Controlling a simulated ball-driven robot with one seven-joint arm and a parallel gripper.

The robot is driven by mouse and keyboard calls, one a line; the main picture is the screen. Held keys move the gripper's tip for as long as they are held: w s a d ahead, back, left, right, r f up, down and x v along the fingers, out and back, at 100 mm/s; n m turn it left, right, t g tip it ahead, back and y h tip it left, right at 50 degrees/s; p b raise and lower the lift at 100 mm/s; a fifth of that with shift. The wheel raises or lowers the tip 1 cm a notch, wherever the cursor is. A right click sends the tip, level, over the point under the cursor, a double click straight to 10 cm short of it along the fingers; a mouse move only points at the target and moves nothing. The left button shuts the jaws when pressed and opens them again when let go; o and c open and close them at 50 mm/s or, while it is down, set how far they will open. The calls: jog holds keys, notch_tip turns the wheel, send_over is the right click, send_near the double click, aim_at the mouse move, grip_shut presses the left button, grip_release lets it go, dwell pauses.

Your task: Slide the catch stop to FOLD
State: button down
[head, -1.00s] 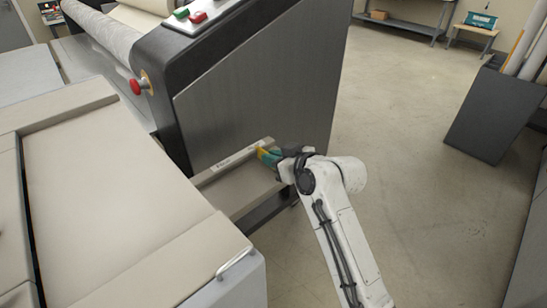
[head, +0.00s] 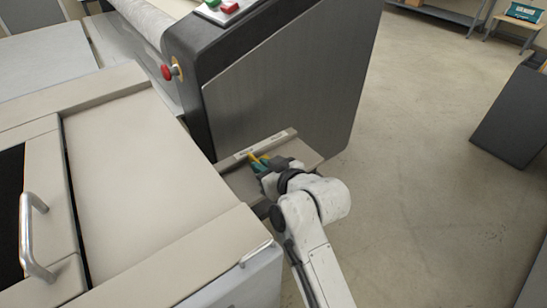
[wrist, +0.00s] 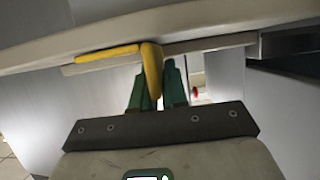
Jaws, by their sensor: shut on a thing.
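The catch stop is a yellow piece (head: 256,157) on the narrow beige tray (head: 311,155) at the foot of the machine's side panel. In the wrist view the yellow stop (wrist: 152,68) has a flat arm running left along the rail and an upright tab. My gripper (head: 261,164) has teal fingers. In the wrist view its fingers (wrist: 155,85) are shut on the yellow tab, one to each side. A pale label strip (head: 262,144) runs along the tray's back rail. Its lettering is too small to read, so the FOLD mark cannot be made out.
The grey machine panel (head: 290,95) rises right behind the tray. A red knob (head: 167,72) sticks out of the machine. The floor (head: 420,190) to the right is clear up to a dark bin (head: 515,120).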

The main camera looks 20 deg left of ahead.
jog(key=shift+s+a, duration=0.2)
jog(key=c, duration=1.2)
grip_release()
jog(key=shift+c, duration=0.2)
jog(key=shift+s+d+r, duration=0.15)
jog(key=shift+s+d, duration=0.1)
jog(key=shift+d, duration=0.2)
jog(key=b+v, duration=0.1)
jog(key=v, duration=0.8)
jog(key=shift+s+d, duration=0.2)
jog(key=shift+s, duration=0.1)
jog(key=shift+r, duration=0.1)
